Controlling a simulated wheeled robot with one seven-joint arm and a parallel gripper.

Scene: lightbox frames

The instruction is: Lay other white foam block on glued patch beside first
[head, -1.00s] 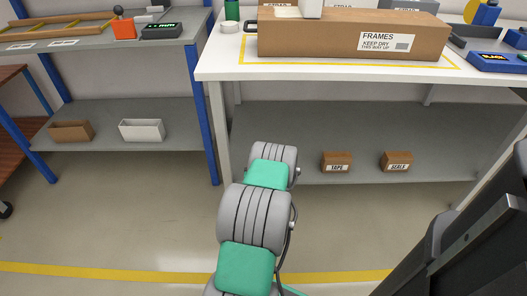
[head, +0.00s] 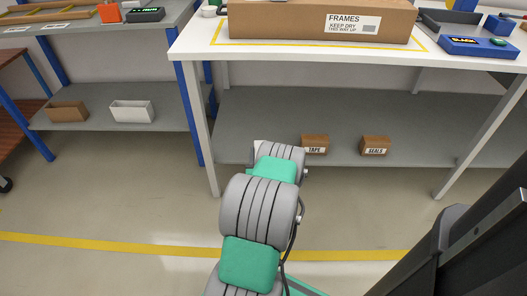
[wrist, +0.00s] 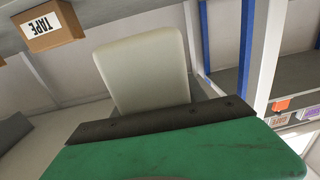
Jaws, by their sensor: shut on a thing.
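A white foam block (wrist: 145,70) stands out beyond my gripper (wrist: 160,118) in the wrist view. My gripper is shut on it; only a dark edge and a green body show, and the fingertips are not clear. In the head view my arm hides the gripper, and a small white sliver (head: 260,145) at the arm's far end may be the block. The long brown FRAMES carton (head: 280,22) lies on the white bench (head: 200,45). The head view cuts off its top, so neither the glued patch nor the first block shows.
Yellow tape marks the bench around the carton. A blue device (head: 478,47) and a dark tray (head: 450,20) stand to its right. TAPE (head: 315,143) and SEALS (head: 375,145) boxes sit on the lower shelf. A grey bench (head: 170,32) stands left. The floor before the benches is clear.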

